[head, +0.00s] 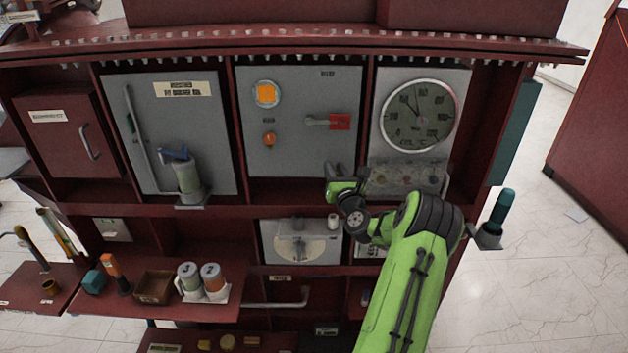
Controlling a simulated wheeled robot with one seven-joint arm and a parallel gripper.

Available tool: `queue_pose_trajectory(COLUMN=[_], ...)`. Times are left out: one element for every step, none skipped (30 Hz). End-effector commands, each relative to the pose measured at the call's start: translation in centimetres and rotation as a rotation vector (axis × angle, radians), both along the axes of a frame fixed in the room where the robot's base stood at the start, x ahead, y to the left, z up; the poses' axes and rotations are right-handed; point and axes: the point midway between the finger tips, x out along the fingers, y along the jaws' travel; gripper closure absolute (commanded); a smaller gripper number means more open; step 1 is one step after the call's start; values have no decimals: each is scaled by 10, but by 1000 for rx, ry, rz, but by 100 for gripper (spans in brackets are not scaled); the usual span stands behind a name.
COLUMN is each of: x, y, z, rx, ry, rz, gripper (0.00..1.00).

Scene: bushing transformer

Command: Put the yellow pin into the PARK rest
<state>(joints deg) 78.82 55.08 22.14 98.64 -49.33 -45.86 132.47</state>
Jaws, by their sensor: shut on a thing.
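My gripper (345,174) is in front of the middle of the red cabinet, below the grey panel with the red switch block and left of the dial gauge's lower plate. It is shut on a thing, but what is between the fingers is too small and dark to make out. I cannot pick out the yellow pin for certain. No PARK label is readable, so I cannot tell which fitting is the PARK rest. A lower panel (283,247) with a pale half-round plate and small posts sits below my gripper. My arm hides part of the cabinet's lower right.
A round gauge (420,115) is at upper right. A red switch block (340,122) and an orange knob (269,139) stand out left of it. A teal-handled tool (502,208) stands in a side holder. A shelf (150,303) at lower left holds canisters (190,278) and a brown box (154,287).

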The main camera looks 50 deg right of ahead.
Motion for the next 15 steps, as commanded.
queue_pose_trajectory(x=[-2,-2,-2,-2,-2,-2,-2,-2,-2,-2,-2,-2,-2,-2,-2], y=[-1,-1,-1,-1,-1,-1,-1,-1,-1,-1,-1,-1,-1,-1,-1], z=[2,2,2,2,2,2,2,2,2,2,2,2,2,-1,-5], rx=[0,0,1,1,1,1,0,1,1,0,-2,-4,-6,-7,-7], ry=[-3,-4,-5,-5,-5,-5,-4,-3,-3,-3,-2,-1,1,2,2], rz=[-3,-3,-4,-4,-3,-3,-3,-3,-3,-3,-4,-3,-2,-2,-2], gripper=[100,100,100,100,100,100,100,100,100,100,100,100,100,100,100])
